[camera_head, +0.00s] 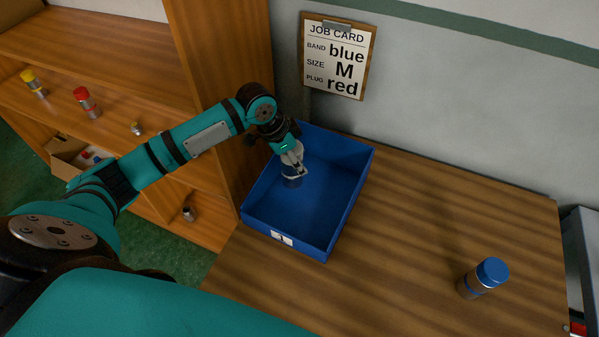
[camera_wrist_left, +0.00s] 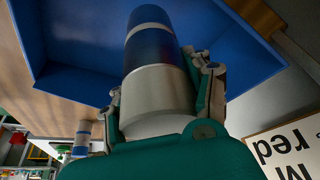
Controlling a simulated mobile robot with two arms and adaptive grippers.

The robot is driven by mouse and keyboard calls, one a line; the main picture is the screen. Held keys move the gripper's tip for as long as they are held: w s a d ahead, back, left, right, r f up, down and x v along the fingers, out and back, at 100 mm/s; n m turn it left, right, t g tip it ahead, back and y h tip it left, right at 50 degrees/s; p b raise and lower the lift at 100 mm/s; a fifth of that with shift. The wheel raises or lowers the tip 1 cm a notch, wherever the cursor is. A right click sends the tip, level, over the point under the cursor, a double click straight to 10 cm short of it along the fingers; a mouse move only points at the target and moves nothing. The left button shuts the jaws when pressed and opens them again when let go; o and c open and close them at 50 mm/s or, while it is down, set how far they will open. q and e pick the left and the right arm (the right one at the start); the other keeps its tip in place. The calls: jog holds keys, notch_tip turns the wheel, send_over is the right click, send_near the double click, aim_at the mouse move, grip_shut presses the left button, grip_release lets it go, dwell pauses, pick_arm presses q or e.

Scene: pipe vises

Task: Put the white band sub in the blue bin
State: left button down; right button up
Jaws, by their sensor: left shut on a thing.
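The blue bin (camera_head: 349,217) stands on the wooden table, with a small white label on its front wall. It also fills the upper part of the left wrist view (camera_wrist_left: 84,43). My left gripper (camera_head: 293,170) is inside the bin's outline, near its back left part, pointing down. It is shut on the white band sub (camera_wrist_left: 157,92), a metal cylinder with a pale ring between bluish stretches. In the head view the sub (camera_head: 291,181) is small and partly hidden by the fingers. I cannot tell whether its lower end touches the bin floor. My right gripper is not in view.
A blue-capped sub (camera_head: 483,278) stands on the table at the right. A job card (camera_head: 337,56) hangs on the wall behind the bin. Wooden shelves at the left hold a yellow-capped sub (camera_head: 34,83), a red-capped sub (camera_head: 86,102) and a cardboard box (camera_head: 68,157). The table's middle is clear.

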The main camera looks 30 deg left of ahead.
pick_arm(q)
jog(key=shift+f+p, duration=0.5)
jog(key=shift+f, duration=1.5)
jog(key=shift+w+f, duration=0.1)
jog(key=shift+f, duration=0.2)
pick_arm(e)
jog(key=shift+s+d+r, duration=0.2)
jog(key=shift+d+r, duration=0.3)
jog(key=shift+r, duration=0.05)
pick_arm(q)
jog(key=shift+f, duration=0.2)
jog(key=c, duration=0.5)
grip_release()
jog(key=shift+r, duration=0.1)
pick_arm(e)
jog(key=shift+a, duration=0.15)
pick_arm(q)
jog(key=shift+a+r, duration=0.1)
jog(key=shift+r, duration=0.15)
jog(key=b+v, duration=0.2)
jog(key=v, duration=0.9)
jog(key=shift+s+r, duration=0.2)
jog(key=shift+r, duration=0.1)
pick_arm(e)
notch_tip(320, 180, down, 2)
